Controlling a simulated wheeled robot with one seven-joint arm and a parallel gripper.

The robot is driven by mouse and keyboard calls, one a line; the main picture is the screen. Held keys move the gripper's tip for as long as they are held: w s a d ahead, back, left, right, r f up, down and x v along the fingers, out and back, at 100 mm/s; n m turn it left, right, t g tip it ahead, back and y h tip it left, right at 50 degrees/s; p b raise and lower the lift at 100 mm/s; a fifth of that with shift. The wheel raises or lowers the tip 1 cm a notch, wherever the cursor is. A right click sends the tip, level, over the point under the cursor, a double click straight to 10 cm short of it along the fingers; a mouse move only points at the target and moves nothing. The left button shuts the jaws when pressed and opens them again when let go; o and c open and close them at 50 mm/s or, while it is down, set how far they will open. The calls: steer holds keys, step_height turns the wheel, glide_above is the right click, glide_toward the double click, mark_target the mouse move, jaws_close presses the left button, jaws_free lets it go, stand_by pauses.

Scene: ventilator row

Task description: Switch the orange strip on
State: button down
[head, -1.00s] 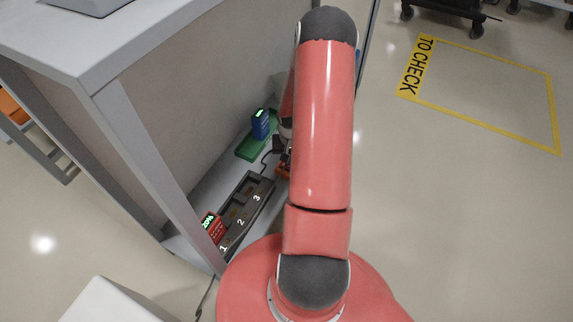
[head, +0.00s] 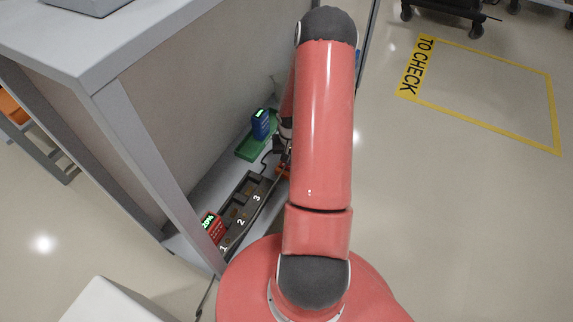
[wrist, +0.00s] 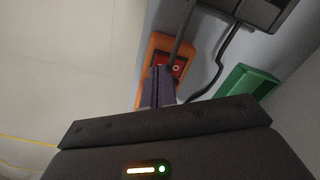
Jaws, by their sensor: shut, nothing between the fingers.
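The orange strip (wrist: 157,43) lies on the grey shelf in the wrist view, with a red rocker switch (wrist: 179,66) marked with a white "O". My gripper (wrist: 160,70) is shut and empty, its fingertips over the strip right beside the switch and covering part of it. I cannot tell whether the tips touch the switch, or which way it is pressed. In the head view only a small part of the strip (head: 283,172) shows; my arm hides the rest. My gripper there (head: 281,158) is mostly hidden.
A dark charging dock (head: 248,208) with slots numbered 1 to 3 holds a red battery (head: 213,226) reading 20%. A green tray (head: 243,153) with a blue battery (head: 260,124) stands behind. A dark cable (wrist: 222,60) runs near the strip. A table leg (head: 150,170) stands left.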

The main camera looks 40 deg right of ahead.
steer(key=shift+f+b, duration=0.7)
steer(key=shift+f, duration=0.25)
stand_by(0.5)
steer(key=shift+r, duration=0.1)
steer(key=shift+r+p, duration=2.5)
steer(key=shift+r, duration=0.95)
